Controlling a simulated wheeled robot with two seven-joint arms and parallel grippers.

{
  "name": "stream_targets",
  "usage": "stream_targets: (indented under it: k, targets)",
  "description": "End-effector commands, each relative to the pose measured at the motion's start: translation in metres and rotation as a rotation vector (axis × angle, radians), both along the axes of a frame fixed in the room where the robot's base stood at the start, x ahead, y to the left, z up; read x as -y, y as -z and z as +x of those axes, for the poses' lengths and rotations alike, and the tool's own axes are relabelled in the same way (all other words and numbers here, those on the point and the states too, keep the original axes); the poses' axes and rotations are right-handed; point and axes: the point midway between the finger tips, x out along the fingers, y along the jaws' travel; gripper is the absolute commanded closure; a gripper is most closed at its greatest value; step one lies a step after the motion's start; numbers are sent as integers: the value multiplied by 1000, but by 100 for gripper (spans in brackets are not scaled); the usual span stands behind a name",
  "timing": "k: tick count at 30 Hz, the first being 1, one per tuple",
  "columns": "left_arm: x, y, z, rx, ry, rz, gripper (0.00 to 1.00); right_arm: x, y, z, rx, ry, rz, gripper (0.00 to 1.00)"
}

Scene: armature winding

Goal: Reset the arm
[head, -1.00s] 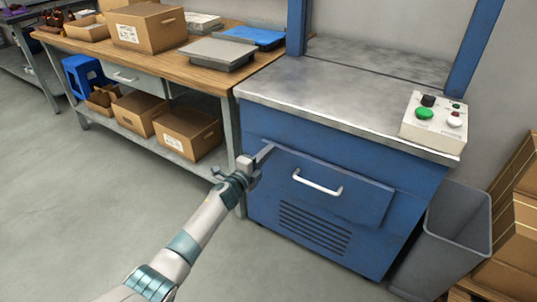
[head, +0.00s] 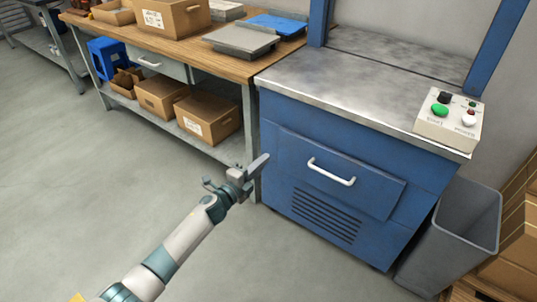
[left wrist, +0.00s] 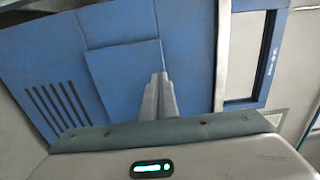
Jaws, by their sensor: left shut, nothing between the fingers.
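My left arm reaches in from the bottom left in the head view. Its gripper (head: 258,165) is shut and empty, held in the air left of the blue machine cabinet (head: 268,152). In the left wrist view the closed fingers (left wrist: 160,97) point toward the cabinet's blue front (left wrist: 120,50). Whether the fingertips touch the cabinet cannot be told, but they look apart from it. My right gripper is not in view.
The cabinet has a white drawer handle (head: 331,172) and a control box (head: 448,122) on its metal top. A grey bin (head: 455,235) stands at its right. A wooden workbench (head: 225,62) with boxes stands behind left. The floor at left is clear.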

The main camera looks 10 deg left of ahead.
Motion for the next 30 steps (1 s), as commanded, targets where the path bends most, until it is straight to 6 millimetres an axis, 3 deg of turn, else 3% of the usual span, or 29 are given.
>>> stream_targets:
  k: [22,26,30]
  targets:
    - [-3,3,-9,-14,-12,-20,100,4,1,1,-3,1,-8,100]
    - [-7,10,-22,-63,-61,-85,100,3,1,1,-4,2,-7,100]
    - [-18,28,-50,-170,-163,-217,100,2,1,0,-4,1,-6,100]
